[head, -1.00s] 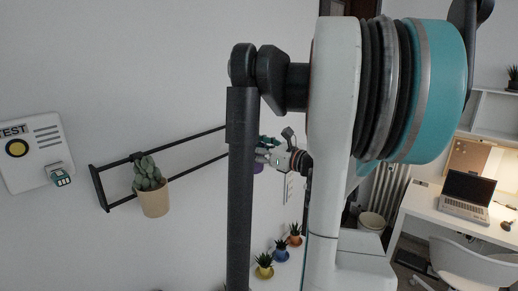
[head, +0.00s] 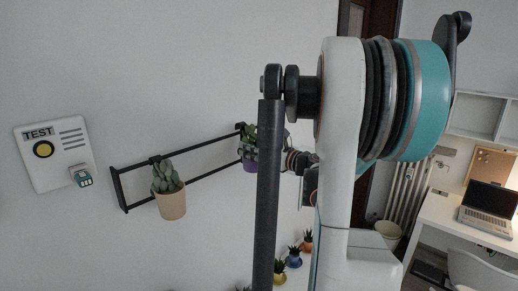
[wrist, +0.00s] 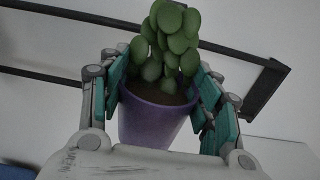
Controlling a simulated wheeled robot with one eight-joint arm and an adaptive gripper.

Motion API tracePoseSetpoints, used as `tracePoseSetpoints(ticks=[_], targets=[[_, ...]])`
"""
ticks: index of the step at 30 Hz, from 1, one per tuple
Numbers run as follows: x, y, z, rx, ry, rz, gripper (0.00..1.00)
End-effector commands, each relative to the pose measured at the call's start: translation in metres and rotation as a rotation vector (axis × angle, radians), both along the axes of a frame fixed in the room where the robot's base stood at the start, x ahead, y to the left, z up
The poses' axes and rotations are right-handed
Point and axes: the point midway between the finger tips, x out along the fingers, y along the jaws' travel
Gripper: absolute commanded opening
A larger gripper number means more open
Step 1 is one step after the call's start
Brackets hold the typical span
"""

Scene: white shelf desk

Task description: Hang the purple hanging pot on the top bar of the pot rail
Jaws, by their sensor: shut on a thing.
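The purple pot (wrist: 152,122) with a green leafy plant sits upright between the teal finger pads of my gripper (wrist: 163,88), which is shut on it. In the head view the purple pot (head: 250,166) is at the right part of the black pot rail (head: 190,178), just left of my dark arm link, which hides most of my gripper. A dark hook-like piece shows above the plant near the top bar (head: 205,146); I cannot tell whether it rests on the bar. In the wrist view the top bar (wrist: 110,22) passes behind the plant.
A beige pot with a succulent (head: 172,206) hangs on the rail's left part. A white TEST box (head: 55,155) is on the wall further left. Small potted plants (head: 294,258) stand below. A desk with a laptop (head: 488,207) is at the right.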

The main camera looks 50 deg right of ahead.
Motion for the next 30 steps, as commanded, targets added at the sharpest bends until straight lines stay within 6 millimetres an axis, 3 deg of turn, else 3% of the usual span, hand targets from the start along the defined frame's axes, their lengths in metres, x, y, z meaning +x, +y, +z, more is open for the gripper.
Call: tracePoseSetpoints(ticks=[8, 18, 30], targets=[[0.02, -0.002, 0.001, 0.0, -0.001, 0.001, 0.19], [0.019, -0.002, -0.022, 0.0, -0.001, 0.001, 0.19], [0.019, -0.002, -0.026, 0.001, 0.0, 0.001, 0.19]])
